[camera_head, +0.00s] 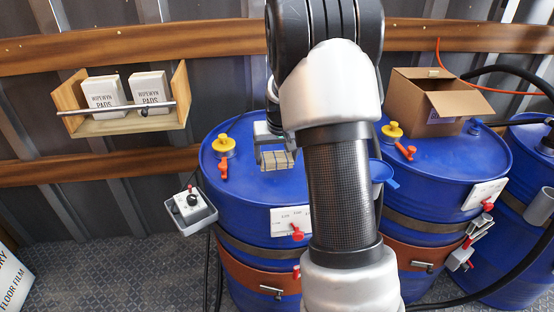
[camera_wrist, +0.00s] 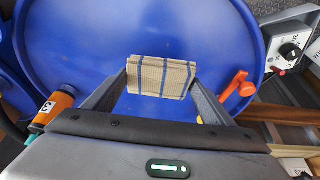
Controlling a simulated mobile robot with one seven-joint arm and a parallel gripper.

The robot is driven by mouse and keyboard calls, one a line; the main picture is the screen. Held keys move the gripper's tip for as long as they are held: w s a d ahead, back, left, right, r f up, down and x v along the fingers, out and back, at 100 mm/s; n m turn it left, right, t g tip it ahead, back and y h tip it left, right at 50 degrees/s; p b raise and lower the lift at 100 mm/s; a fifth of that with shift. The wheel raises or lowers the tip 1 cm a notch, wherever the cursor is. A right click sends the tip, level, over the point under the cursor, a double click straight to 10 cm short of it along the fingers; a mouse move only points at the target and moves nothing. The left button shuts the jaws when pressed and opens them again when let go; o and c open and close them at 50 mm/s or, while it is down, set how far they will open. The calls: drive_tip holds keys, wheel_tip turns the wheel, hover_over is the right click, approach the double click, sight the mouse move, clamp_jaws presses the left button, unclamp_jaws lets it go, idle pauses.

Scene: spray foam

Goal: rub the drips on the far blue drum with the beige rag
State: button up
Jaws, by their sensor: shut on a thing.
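My gripper (camera_head: 277,150) is shut on the beige rag (camera_head: 277,161), a folded cloth with dark blue stripes. In the wrist view the rag (camera_wrist: 160,77) spans between the two fingertips of my gripper (camera_wrist: 160,80). It is over the top of the left blue drum (camera_head: 240,185), whose lid (camera_wrist: 90,35) fills much of the wrist view. Whether the rag touches the lid I cannot tell. A second blue drum (camera_head: 455,160) stands to the right, partly behind my arm. I cannot make out any drips in either view; my arm hides part of the drum tops.
The left lid carries a yellow cap (camera_head: 223,144) and a red valve handle (camera_head: 224,170). An open cardboard box (camera_head: 430,105) stands at the back of the second drum. A grey control box (camera_head: 190,208) hangs left of the left drum. A wooden shelf (camera_head: 125,127) holds white packs.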

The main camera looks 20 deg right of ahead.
drive_tip(key=shift+r+p, duration=0.95)
drive_tip(key=shift+r, duration=0.85)
